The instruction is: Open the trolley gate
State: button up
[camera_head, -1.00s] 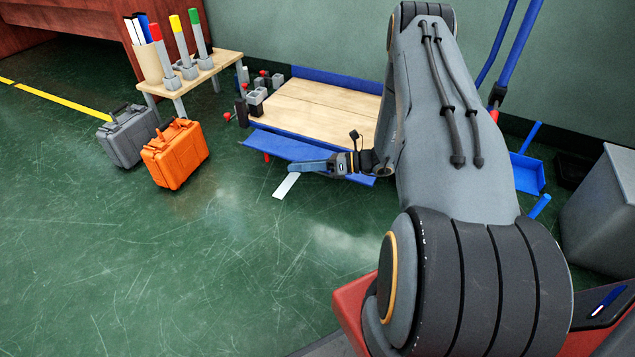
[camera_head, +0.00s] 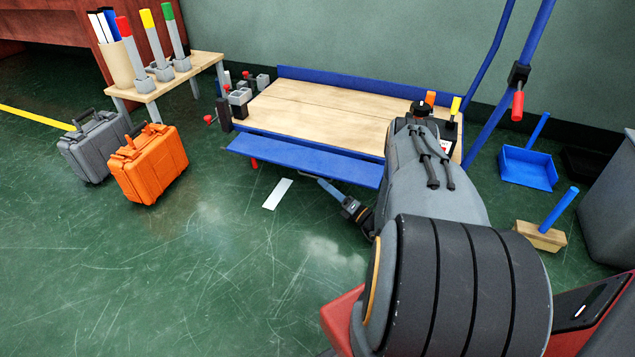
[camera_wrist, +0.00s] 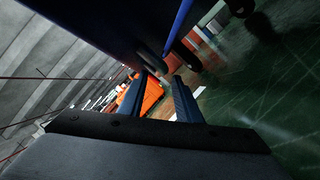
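The trolley has a wooden deck (camera_head: 320,110) with blue edges. Its blue gate (camera_head: 305,160) is a long panel along the near edge, apparently folded outward and sloping away from the deck. My gripper (camera_head: 325,187) is low, below the gate's near right part, with no visible grip on it. In the wrist view my gripper's two fingers (camera_wrist: 160,78) stand apart with nothing held between them. A dark blue surface, likely the gate's underside (camera_wrist: 100,20), fills the top of that view. My arm hides the deck's right front corner.
An orange case (camera_head: 148,165) and grey case (camera_head: 93,148) stand on the floor left. A small wooden table (camera_head: 205,62) holds coloured markers. Clamps (camera_head: 238,97) sit at the deck's left end. A blue dustpan (camera_head: 528,167) and brush (camera_head: 540,235) lie right. The left foreground floor is clear.

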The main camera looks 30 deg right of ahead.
jog(key=shift+b+x, duration=0.5)
jog(key=shift+x, duration=1.5)
grip_shut()
